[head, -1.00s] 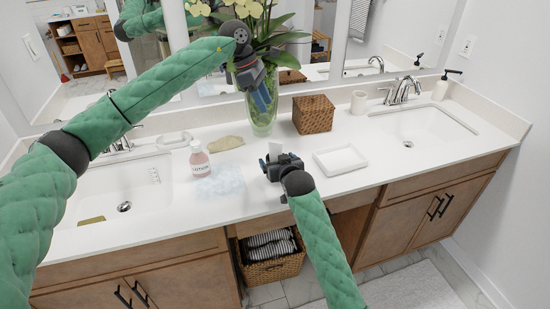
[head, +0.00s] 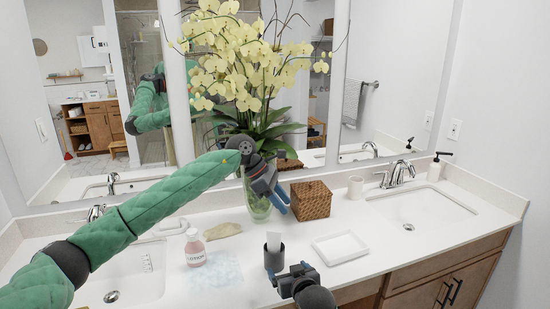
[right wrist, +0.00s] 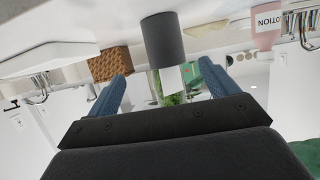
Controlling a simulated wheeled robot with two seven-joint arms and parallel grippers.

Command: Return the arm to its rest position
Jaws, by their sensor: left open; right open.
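My left arm reaches in from the left in the head view. Its open, empty gripper (head: 279,199) hangs in front of the glass vase, well above the counter. My right gripper (head: 287,275) is low in the head view, open, just in front of a dark grey cup (head: 273,260) with a white piece standing in it. In the right wrist view, which is upside down, the cup (right wrist: 163,42) stands beyond and between the spread blue fingers (right wrist: 160,85), and nothing is gripped.
The vase (head: 259,208) of yellow orchids stands behind my left gripper. A lotion bottle (head: 195,250) and tan cloth (head: 223,231) are left. Sinks lie at both sides; a mirror is behind.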

